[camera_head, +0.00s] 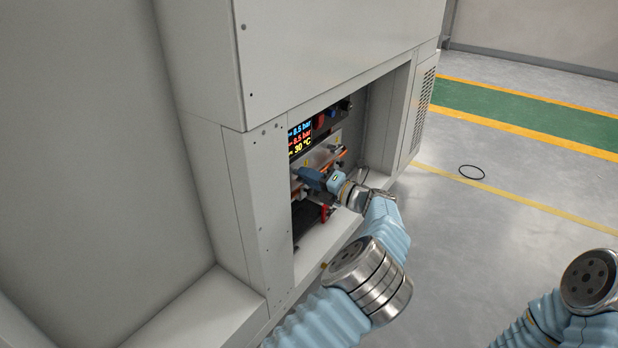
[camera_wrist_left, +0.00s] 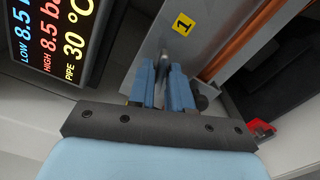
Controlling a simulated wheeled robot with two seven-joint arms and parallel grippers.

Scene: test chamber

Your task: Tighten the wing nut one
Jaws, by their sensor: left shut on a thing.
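My left gripper (camera_head: 298,173) reaches into the open cabinet bay below the display. In the left wrist view its two blue fingers (camera_wrist_left: 164,70) are nearly together in front of a grey metal plate (camera_wrist_left: 205,45). A yellow label with a "1" (camera_wrist_left: 183,24) sits on the plate just beyond the fingertips. My right gripper is out of view; only part of that arm shows at the lower right of the head view.
The lit display (camera_head: 300,140) is close above the gripper, and also shows in the left wrist view (camera_wrist_left: 58,35). A copper pipe (camera_wrist_left: 240,42) runs beside the plate. A red part (camera_wrist_left: 262,130) lies to the right. The cabinet's front post (camera_head: 262,210) borders the bay on the left.

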